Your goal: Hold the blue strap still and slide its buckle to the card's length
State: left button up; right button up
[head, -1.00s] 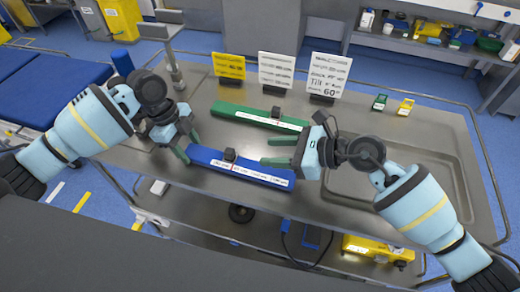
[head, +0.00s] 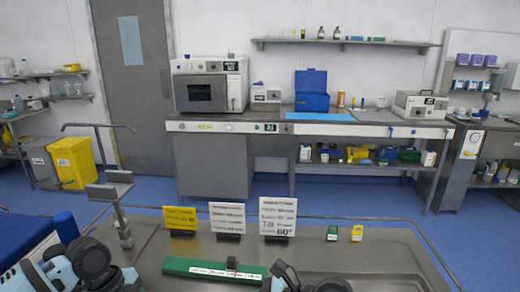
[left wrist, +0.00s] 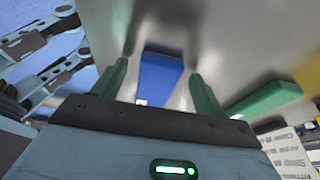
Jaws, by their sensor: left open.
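The blue strap (left wrist: 160,78) shows in the left wrist view, between the two green fingers of my left gripper (left wrist: 157,72), which is open. I cannot tell whether the fingers touch it. Its buckle is not visible, and the strap is below the head view. Three cards stand at the back of the table: a yellow card (head: 180,219), a white card (head: 227,217) and a white card reading "Tilt 60°" (head: 277,216). Only upper parts of my arms show at the bottom of the head view; my right gripper's fingers are out of frame.
A green strap (head: 205,268) with a dark buckle (head: 232,263) lies in front of the cards; it also shows in the left wrist view (left wrist: 268,97). A small green item (head: 332,233) and a small yellow item (head: 356,233) stand right of the cards.

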pick_arm(q)
jog(key=v, duration=1.2)
